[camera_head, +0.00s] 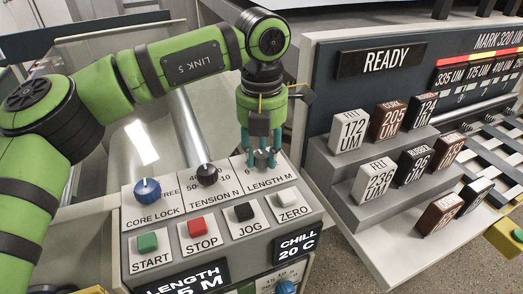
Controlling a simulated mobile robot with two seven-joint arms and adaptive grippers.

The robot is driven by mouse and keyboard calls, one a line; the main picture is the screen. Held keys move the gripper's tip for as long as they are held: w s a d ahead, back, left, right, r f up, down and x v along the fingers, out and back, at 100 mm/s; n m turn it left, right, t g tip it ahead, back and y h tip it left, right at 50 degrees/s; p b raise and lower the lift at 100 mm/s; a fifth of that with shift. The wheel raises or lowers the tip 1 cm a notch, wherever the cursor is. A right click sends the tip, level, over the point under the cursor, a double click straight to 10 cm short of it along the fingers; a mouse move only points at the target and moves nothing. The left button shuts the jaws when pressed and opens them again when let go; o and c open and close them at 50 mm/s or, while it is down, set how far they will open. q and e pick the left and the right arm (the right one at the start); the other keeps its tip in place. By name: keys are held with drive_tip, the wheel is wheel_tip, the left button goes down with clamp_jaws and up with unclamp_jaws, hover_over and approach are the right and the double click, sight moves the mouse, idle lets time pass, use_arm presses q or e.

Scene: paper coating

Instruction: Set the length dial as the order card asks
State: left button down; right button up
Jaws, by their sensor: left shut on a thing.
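My left gripper (261,150) reaches down from my green arm onto the control panel. Its fingers are shut around the length dial (262,158), which sits above the "LENGTH M" label and is mostly hidden by them. The dial's pointer cannot be read. The length display (187,281) at the panel's lower edge is cut off, and only "5 M" shows of its value. No order card can be made out. My right gripper is not in view.
Close to the length dial are the tension dial (207,174), blue core lock dial (147,190), zero button (289,199), jog button (244,212), red stop button (196,225) and green start button (147,242). Labelled blocks stand on a stepped rack (345,192) to the right.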

sight(262, 154)
use_arm(q)
drive_tip(key=c, duration=0.9)
unclamp_jaws()
wheel_tip(262, 154, up, 12)
drive_tip(key=shift+f, duration=0.1)
